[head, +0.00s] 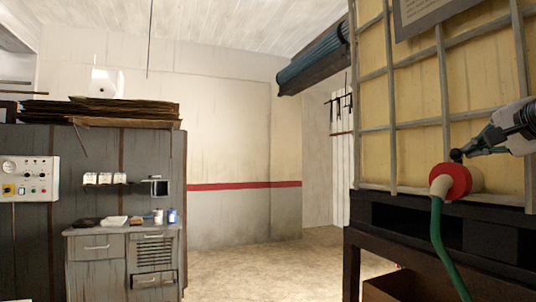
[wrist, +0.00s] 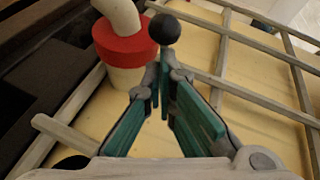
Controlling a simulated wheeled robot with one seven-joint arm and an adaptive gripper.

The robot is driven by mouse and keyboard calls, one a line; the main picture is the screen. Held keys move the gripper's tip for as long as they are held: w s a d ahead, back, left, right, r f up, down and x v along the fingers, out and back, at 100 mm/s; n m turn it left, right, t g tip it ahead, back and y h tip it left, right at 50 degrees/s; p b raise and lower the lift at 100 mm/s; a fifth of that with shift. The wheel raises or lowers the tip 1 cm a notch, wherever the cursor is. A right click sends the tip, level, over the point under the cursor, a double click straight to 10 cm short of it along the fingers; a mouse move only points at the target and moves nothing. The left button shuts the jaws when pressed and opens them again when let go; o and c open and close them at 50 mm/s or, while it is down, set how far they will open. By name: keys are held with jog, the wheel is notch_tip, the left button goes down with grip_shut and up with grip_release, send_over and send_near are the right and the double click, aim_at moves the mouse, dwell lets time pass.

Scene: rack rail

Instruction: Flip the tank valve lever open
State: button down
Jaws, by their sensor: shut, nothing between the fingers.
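The tank (head: 415,105) is a yellowish caged container at the right of the head view. Low on its face is the valve, with a red collar (head: 452,181) that also shows in the wrist view (wrist: 125,44). The valve lever ends in a black ball knob (head: 456,155), upright beside the collar; the knob is also in the wrist view (wrist: 164,29). My gripper (head: 467,152) is shut and empty, coming from the right with its tips close to the knob. In the wrist view my gripper (wrist: 166,76) has its tips just below the knob and partly hides the lever stem. I cannot tell whether they touch.
Grey cage bars (head: 445,75) cross the tank face. A green hose (head: 441,245) hangs from the valve's pale spout (head: 441,187). The tank rests on a dark pallet (head: 400,218). A grey cabinet (head: 97,268) stands at the left; the floor (head: 265,262) between is clear.

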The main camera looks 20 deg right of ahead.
jog(key=shift+w+a, duration=0.1)
jog(key=shift+a, duration=0.05)
jog(key=shift+w+a+m+g+h, duration=0.3)
jog(key=shift+w+a+m+h, duration=0.35)
jog(key=shift+w, duration=0.25)
jog(key=shift+w+a+m+g+h, duration=0.3)
jog(key=shift+w+a+m+h, duration=0.15)
jog(key=shift+w+a+h, duration=0.35)
jog(key=shift+w, duration=0.15)
jog(key=shift+d+r, duration=0.1)
